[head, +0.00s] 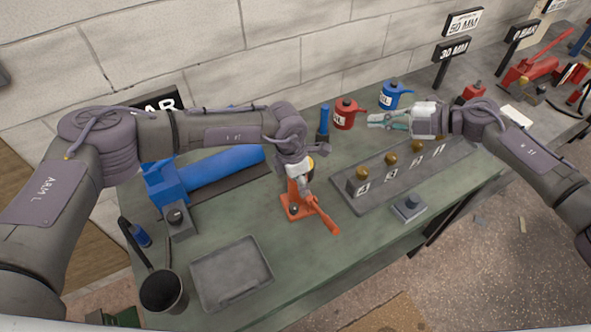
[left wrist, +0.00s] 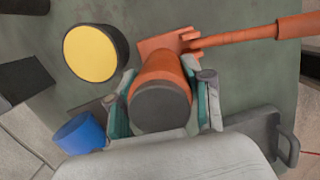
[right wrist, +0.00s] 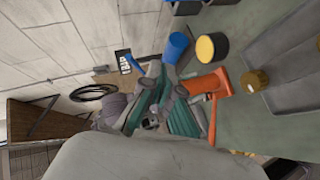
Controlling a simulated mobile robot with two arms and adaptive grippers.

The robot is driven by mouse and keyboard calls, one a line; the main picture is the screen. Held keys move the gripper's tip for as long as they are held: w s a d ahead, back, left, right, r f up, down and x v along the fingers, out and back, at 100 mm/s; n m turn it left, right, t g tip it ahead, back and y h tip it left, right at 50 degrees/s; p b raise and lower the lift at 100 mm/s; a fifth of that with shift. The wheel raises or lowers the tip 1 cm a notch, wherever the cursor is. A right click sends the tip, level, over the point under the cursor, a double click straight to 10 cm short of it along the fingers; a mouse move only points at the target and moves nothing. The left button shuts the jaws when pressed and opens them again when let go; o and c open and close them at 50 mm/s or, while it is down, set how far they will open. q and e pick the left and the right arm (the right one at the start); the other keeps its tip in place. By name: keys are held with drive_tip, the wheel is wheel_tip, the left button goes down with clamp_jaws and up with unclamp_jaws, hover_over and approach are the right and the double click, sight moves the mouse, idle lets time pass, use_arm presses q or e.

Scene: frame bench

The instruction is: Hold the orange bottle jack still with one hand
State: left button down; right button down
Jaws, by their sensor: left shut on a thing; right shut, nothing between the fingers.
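The orange bottle jack (head: 297,197) stands upright on the green bench top, with its lever slanting down toward the front right. My left gripper (head: 297,171) comes from above and is shut around the jack's upper body. In the left wrist view the jack (left wrist: 162,75) sits between the two fingers (left wrist: 163,105), its dark top facing the camera and its lever reaching right. My right gripper (head: 376,119) is shut and empty, above the back of the bench near a red round can. The jack (right wrist: 208,88) also shows in the right wrist view, apart from the right fingers.
A grey rail with several brass knobs (head: 390,158) lies right of the jack. A blue cylinder (head: 215,166) lies to its left. A grey tray (head: 231,272) and a dark cup (head: 161,291) stand at the front left. A red can (head: 344,116) and a blue can (head: 391,97) stand behind.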

drive_tip(key=s+a+r+n+g+h, duration=0.1)
drive_tip(key=s+a+n+g, duration=0.5)
drive_tip(key=s+a+n, duration=0.3)
drive_tip(key=n+t+h, duration=0.1)
drive_tip(key=n+h, duration=1)
drive_tip(key=h, duration=0.1)
hover_over(326, 224)
wheel_tip(326, 224, down, 9)
drive_tip(key=shift+a+f, duration=0.15)
wheel_tip(326, 224, down, 7)
drive_tip(key=shift+f, duration=0.2)
drive_tip(key=shift+r, duration=2.4)
drive_tip(key=shift+f, duration=0.1)
